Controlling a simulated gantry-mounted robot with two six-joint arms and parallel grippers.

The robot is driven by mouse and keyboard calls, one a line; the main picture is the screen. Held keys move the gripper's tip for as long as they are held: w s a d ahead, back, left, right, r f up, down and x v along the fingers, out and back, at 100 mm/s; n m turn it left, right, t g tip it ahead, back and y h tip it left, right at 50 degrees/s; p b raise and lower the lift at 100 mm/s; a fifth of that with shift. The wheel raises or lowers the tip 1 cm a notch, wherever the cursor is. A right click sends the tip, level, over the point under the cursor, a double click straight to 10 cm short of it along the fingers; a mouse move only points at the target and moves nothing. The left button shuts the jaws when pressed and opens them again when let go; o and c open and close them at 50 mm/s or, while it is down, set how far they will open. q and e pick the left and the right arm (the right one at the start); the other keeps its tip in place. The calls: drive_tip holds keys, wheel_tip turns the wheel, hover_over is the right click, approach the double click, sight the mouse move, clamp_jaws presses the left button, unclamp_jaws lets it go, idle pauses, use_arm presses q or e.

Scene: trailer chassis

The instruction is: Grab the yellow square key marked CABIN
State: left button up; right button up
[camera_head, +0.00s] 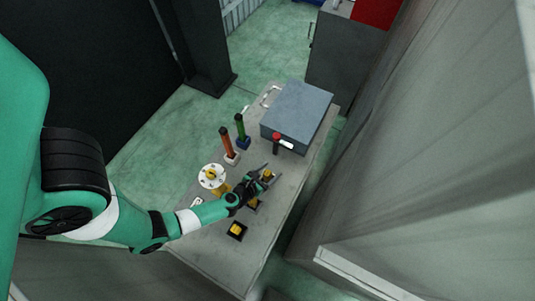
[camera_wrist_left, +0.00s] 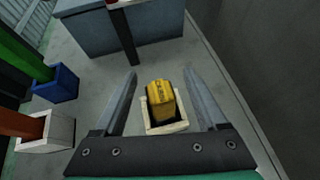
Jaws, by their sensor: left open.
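A yellow key (camera_wrist_left: 160,98) stands in a pale square holder (camera_wrist_left: 166,128) in the left wrist view. Dark marks on its side are too small to read. My left gripper (camera_wrist_left: 160,76) is open, with one finger on each side of the key and a gap to both. In the head view, the key (camera_head: 268,174) shows between the fingers of the left gripper (camera_head: 271,171) on the grey table (camera_head: 285,207). Two more yellow pieces, one by the gripper (camera_head: 253,204) and one nearer the front (camera_head: 236,230), sit in dark holders. My right gripper is out of view.
A grey-blue box (camera_head: 297,112) stands at the table's back. A red-topped dark post (camera_head: 276,143) stands before it. Orange (camera_head: 227,143) and green (camera_head: 240,127) handles stand upright on the left, near a white disc (camera_head: 212,177). Bare tabletop lies to the right.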

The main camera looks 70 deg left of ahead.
use_arm(q)
drive_tip(key=shift+x, duration=0.95)
drive_tip(key=shift+s, duration=0.1)
clamp_jaws()
wheel_tip(320, 180, up, 10)
drive_tip(key=p, duration=0.8)
drive_tip(key=shift+r, duration=0.15)
